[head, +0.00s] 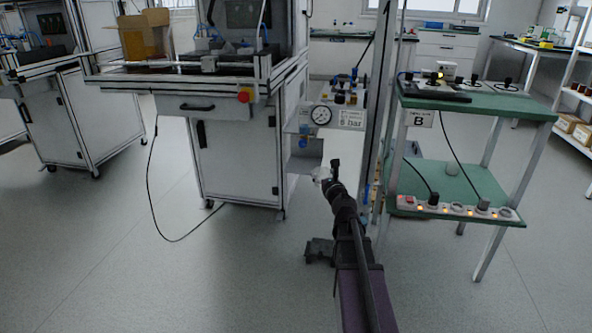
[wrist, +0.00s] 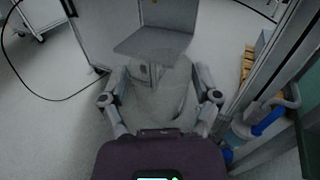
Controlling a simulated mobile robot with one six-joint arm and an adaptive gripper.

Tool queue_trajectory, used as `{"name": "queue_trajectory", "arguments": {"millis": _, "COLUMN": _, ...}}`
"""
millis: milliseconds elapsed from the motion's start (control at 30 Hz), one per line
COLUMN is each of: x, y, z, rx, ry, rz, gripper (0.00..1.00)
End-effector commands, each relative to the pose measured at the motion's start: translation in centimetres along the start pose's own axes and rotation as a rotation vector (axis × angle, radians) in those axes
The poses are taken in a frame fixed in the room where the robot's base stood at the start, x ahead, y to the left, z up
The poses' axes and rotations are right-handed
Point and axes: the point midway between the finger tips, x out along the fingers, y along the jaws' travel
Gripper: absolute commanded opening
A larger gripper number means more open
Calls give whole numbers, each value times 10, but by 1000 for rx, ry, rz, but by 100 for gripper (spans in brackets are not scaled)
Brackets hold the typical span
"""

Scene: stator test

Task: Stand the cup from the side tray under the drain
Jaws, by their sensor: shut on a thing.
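My gripper (wrist: 160,120) is shut on the cup (wrist: 158,98), a pale grey, see-through shape between the two fingers in the wrist view. In the head view my gripper (head: 329,182) is below the gauge panel, beside the cabinet; the cup is hard to make out there. A flat grey plate (wrist: 153,43), perhaps the side tray, lies just beyond the cup in the wrist view. I cannot tell whether they touch. The drain cannot be made out clearly; blue fittings (head: 303,142) hang under the gauge panel (head: 345,117).
A metal post (head: 378,95) and a green-topped bench (head: 480,100) stand close on the right. A blue-and-white fitting (wrist: 262,124) is at the right in the wrist view. The white cabinet (head: 238,160) stands left, with a loose black cable (head: 152,190). Floor in front is clear.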

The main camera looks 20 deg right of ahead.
Motion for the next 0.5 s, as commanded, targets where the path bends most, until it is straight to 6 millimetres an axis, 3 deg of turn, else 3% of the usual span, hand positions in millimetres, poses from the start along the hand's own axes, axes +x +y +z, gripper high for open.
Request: {"name": "queue_trajectory", "arguments": {"millis": 500, "x": 3, "y": 15, "z": -4, "rx": 0, "ry": -1, "rz": 36, "gripper": 44}}
